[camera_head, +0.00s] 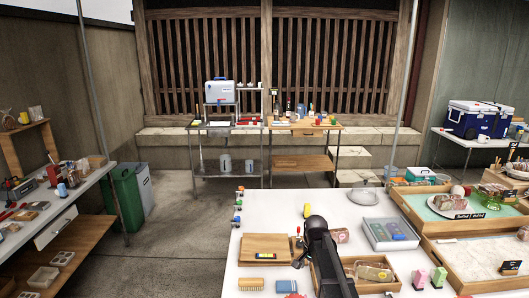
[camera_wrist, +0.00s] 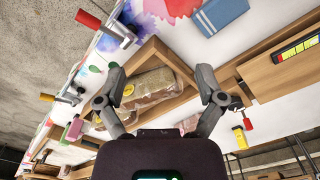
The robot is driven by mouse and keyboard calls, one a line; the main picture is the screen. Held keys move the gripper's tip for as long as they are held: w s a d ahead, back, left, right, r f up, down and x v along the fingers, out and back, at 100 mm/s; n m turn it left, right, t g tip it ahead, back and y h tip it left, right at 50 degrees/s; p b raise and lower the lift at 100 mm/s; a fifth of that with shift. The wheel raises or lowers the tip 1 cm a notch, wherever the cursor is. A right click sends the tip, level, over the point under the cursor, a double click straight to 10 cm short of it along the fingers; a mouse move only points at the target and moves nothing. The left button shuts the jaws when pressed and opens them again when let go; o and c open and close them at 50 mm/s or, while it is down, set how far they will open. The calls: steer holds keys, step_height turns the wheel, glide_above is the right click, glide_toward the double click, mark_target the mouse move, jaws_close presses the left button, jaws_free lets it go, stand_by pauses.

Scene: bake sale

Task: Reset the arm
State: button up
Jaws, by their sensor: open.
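My gripper (camera_wrist: 160,75) is open in the wrist view, its two dark fingers spread wide with nothing between the tips. Beyond the fingers, a wrapped bread-like pack (camera_wrist: 152,86) lies in a wooden tray; the gripper appears apart from it. In the head view my black arm reaches over the white table's front middle and hides part of the wooden tray. The pack (camera_head: 374,272) shows there to the right of my arm. My gripper's fingers are mostly hidden by the arm in that view.
A wooden box (camera_head: 265,246) stands left of my arm on the white table (camera_head: 290,203). A clear-lidded grey case (camera_head: 390,234) and wooden display trays (camera_head: 483,262) stand to the right. A green bin (camera_head: 125,200) stands on the floor at left. Open floor lies between the tables.

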steer(key=s+r+n+p, duration=0.1)
steer(key=s+n, duration=0.7)
steer(key=s, duration=1)
steer(key=shift+s+r+p, duration=0.15)
steer(key=shift+r+p, duration=0.25)
steer(key=shift+r, duration=0.15)
steer(key=shift+d, duration=0.1)
